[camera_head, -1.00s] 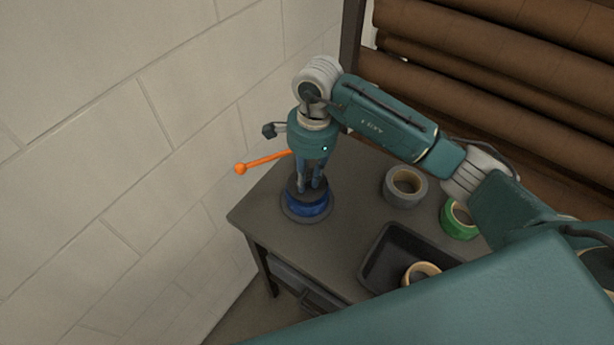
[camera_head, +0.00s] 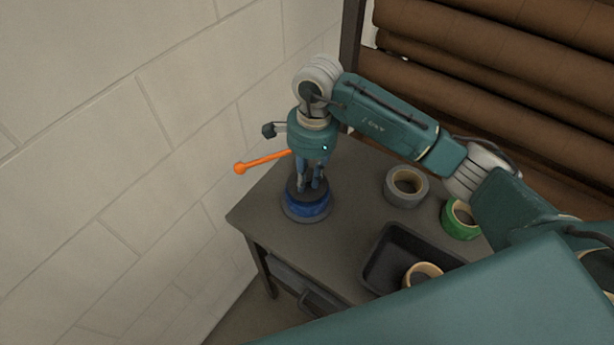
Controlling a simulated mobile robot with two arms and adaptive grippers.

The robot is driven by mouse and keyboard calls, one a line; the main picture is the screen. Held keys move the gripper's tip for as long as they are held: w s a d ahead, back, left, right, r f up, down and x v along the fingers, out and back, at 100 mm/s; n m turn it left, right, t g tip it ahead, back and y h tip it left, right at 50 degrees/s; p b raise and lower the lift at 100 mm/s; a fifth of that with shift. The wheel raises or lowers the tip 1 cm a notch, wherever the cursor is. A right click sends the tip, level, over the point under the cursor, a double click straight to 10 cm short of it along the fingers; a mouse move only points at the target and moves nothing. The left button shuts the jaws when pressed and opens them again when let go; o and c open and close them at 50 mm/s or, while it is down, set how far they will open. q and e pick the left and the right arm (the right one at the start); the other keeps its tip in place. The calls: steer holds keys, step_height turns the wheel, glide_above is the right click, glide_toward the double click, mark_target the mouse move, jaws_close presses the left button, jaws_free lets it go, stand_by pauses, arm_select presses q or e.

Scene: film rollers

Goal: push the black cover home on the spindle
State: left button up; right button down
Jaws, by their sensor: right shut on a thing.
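The black cover (camera_head: 297,190) is a dark disc on top of a blue roll (camera_head: 306,206). The blue roll sits on a dark round base (camera_head: 307,218) near the left corner of the table. My right gripper (camera_head: 308,186) points straight down from above, with its fingers shut on the black cover. The spindle itself is hidden by the cover, the roll and the fingers. I cannot tell whether there is a gap between cover and roll. My left gripper is not in view.
On the table (camera_head: 345,220) stand a grey tape roll (camera_head: 392,190) and a green one (camera_head: 450,222). A black tray (camera_head: 378,266) holds a tan roll (camera_head: 422,272). An orange lever (camera_head: 262,162) juts left behind the gripper. A block wall is at left, brown rolls at back.

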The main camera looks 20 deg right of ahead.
steer(key=shift+f+b, duration=0.35)
steer(key=shift+f, duration=0.05)
stand_by(0.5)
steer(key=shift+s+f, duration=0.15)
stand_by(0.5)
steer(key=c, duration=1.5)
jaws_free()
steer(key=o, duration=0.7)
steer(key=shift+r, duration=0.2)
steer(key=shift+r+p, duration=1.5)
steer(key=shift+r, duration=1.9)
